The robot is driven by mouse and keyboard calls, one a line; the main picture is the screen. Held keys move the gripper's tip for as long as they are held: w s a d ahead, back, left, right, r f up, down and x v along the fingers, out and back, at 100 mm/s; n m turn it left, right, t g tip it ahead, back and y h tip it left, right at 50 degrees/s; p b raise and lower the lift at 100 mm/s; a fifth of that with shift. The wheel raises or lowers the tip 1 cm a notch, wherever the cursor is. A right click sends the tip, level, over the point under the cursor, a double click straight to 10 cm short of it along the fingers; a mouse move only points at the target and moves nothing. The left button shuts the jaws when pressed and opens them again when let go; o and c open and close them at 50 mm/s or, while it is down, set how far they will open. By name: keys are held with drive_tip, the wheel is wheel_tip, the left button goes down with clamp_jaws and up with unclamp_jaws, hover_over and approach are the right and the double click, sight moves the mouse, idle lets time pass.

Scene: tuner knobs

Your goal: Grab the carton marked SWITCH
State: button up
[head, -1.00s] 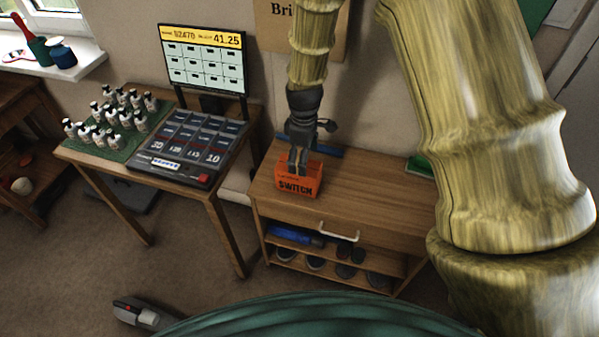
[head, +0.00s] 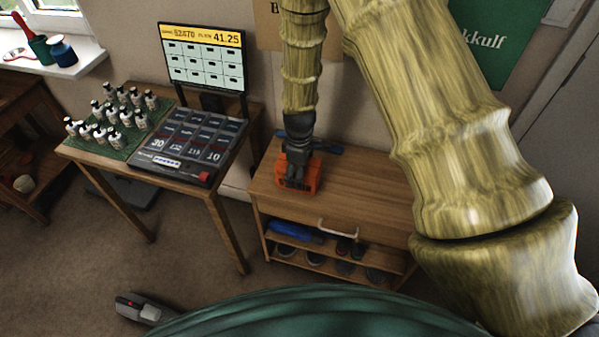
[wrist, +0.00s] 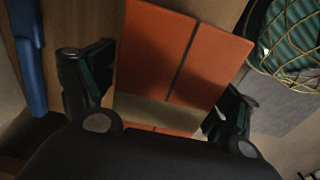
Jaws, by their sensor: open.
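The orange carton (head: 312,178) stands on the left part of the wooden cabinet top. One second ago its front showed the word SWITCH; now my gripper hides most of that front. My gripper (head: 295,178) is open and low over the carton in the head view. In the wrist view the carton's orange flaps (wrist: 180,55), with a dark seam between them, lie between the two spread fingers of my gripper (wrist: 160,105). Gaps show beside the fingers, and I cannot tell if either touches the carton.
The cabinet top (head: 375,195) is clear to the right. A blue object (head: 325,149) lies behind the carton; something blue also shows at left in the wrist view (wrist: 32,55). A table with a keypad device (head: 190,145) and several small bottles (head: 112,115) stands left.

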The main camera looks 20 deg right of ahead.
drive_tip(key=shift+w+a, duration=0.15)
drive_tip(key=shift+a, duration=0.1)
drive_tip(key=c, duration=1.2)
drive_tip(key=shift+o, duration=0.2)
